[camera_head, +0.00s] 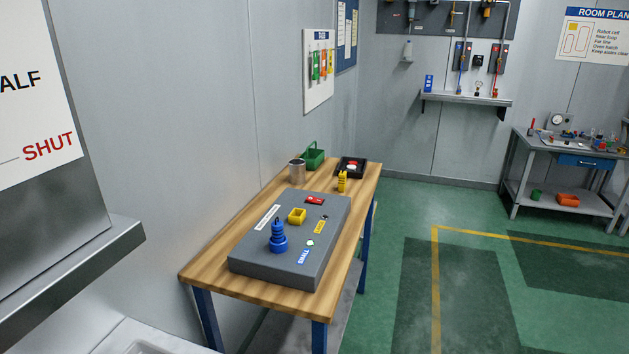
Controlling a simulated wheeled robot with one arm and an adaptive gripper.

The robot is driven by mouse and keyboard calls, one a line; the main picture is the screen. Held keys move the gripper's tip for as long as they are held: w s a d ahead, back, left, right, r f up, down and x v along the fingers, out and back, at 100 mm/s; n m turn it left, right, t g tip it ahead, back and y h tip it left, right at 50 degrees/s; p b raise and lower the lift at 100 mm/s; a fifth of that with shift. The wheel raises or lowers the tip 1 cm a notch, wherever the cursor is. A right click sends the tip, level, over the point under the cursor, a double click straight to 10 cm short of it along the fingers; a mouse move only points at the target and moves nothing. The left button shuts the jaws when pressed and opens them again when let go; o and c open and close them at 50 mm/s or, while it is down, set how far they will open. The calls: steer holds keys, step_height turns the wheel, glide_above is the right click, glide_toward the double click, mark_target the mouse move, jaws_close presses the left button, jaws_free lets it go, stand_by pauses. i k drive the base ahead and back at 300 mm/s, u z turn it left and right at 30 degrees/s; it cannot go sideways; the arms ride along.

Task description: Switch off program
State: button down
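A grey control box (255,262) lies on the wooden-topped table (200,272). On its top, a ribbed blue piece (278,239) stands upright near the left, and a yellow square piece (297,216) sits behind it. A red element (315,200) is near the far edge. A small pale round element (310,243) sits between a yellow label (319,227) and a blue label (304,256). The lettering is too small to read surely, and I cannot tell any switch's position. My gripper is not in view.
A metal cup (297,170), green basket (313,157), yellow item (342,182) and black tray (344,170) stand behind the box. A metal ledge (75,275) juts in at left. Green floor (395,225) right of the table is clear. A workbench (520,150) stands far right.

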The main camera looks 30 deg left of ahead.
mark_target(309, 199)
steer(key=u, duration=0.7)
steer(key=i, duration=1.2)
steer(key=u, duration=1.55)
steer(key=i, duration=0.35)
steer(key=u, duration=0.2)
